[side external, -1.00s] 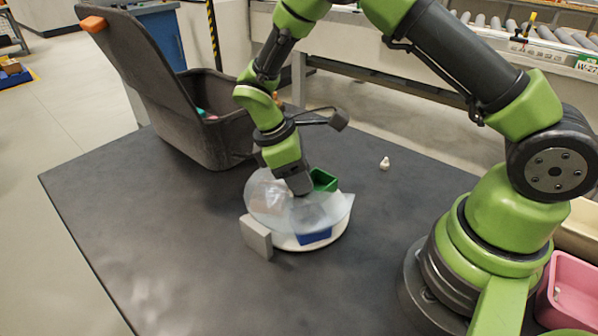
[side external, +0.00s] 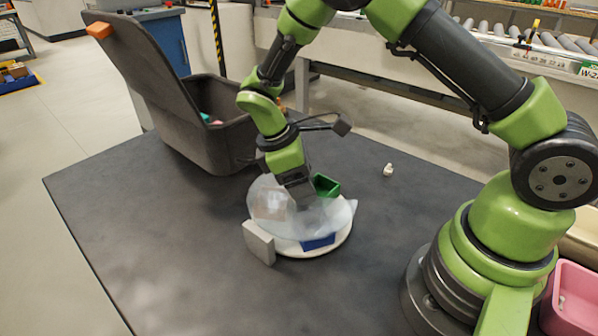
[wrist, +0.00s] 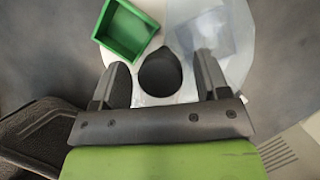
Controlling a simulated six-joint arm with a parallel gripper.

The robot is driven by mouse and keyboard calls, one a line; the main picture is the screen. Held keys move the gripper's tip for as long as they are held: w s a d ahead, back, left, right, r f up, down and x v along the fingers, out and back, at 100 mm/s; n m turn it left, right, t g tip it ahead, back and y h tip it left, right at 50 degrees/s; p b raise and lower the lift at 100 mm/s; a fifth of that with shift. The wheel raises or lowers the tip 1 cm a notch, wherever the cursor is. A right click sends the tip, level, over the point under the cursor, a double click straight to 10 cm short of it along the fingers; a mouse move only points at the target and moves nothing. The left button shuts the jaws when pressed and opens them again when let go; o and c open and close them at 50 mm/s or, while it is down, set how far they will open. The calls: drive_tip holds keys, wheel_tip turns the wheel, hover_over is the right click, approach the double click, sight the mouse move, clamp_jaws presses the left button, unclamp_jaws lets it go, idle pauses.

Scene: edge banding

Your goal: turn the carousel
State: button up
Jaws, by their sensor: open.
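The carousel is a low white disc (side external: 340,240) on the dark table; its white top also shows in the wrist view (wrist: 190,14). A clear, see-through cover (side external: 330,218) spans much of it. A green open bin (side external: 326,185) sits at its back, empty in the wrist view (wrist: 127,30). A blue bin (side external: 318,242) sits at the front, under the cover. My gripper (wrist: 162,64) is open over the disc, its fingers either side of a dark rounded knob (wrist: 160,74). I cannot tell whether they touch it. The cover partly veils the fingers in the side view.
A grey upright block (side external: 259,243) stands against the carousel's front left. A large dark lidded tote (side external: 200,135) stands open at the back left. A small white piece (side external: 388,170) lies behind right. A pink bin (side external: 572,300) is at the right edge. The front left table is clear.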

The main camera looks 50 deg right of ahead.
drive_tip(key=v, duration=1)
drive_tip(key=s+d+r+m+t+y, duration=0.1)
drive_tip(key=s+r+m+t+y, duration=0.35)
drive_tip(key=r, duration=0.65)
drive_tip(key=s+r+m+t, duration=0.3)
drive_tip(key=s+m+t, duration=0.3)
drive_tip(key=s, duration=0.8)
drive_tip(key=m, duration=0.2)
drive_tip(key=shift+d+m+y, duration=0.25)
drive_tip(key=shift+m+y, duration=0.1)
